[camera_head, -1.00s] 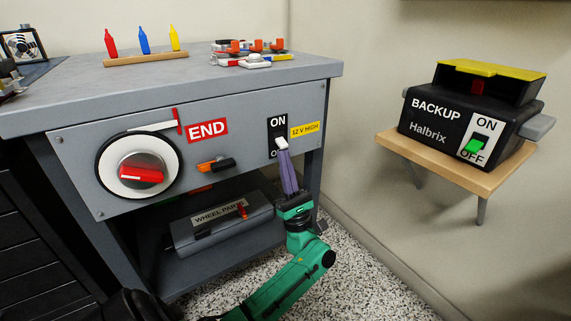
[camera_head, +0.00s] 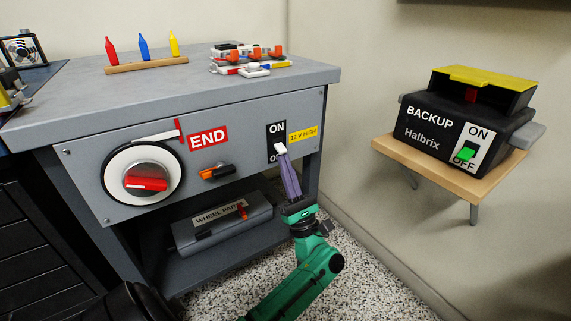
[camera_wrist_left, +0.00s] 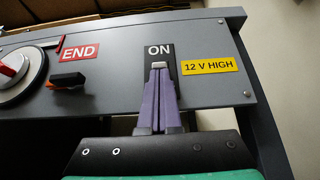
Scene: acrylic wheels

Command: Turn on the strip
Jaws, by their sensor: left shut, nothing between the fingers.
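A rocker switch (camera_head: 276,130) with a white lever sits on the grey bench's front panel, with ON above and OFF below, beside a yellow "12 V HIGH" label (camera_head: 303,132). The white lever shows in the left wrist view (camera_wrist_left: 158,66) just below the word ON. My left gripper (camera_head: 283,157) is shut and empty, its purple fingers pointing up at the lever from below. The fingertips (camera_wrist_left: 160,80) overlap the lever's lower part; I cannot tell whether they press on it. The fingers hide most of the word OFF. My right gripper is out of view.
A red knob (camera_head: 146,184), an END label (camera_head: 208,138) and an orange-and-black handle (camera_head: 217,171) are left of the switch. A BACKUP box (camera_head: 450,130) with a green switch stands on a wooden wall shelf (camera_head: 390,150). A WHEEL PARTS case (camera_head: 222,228) lies below the panel.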

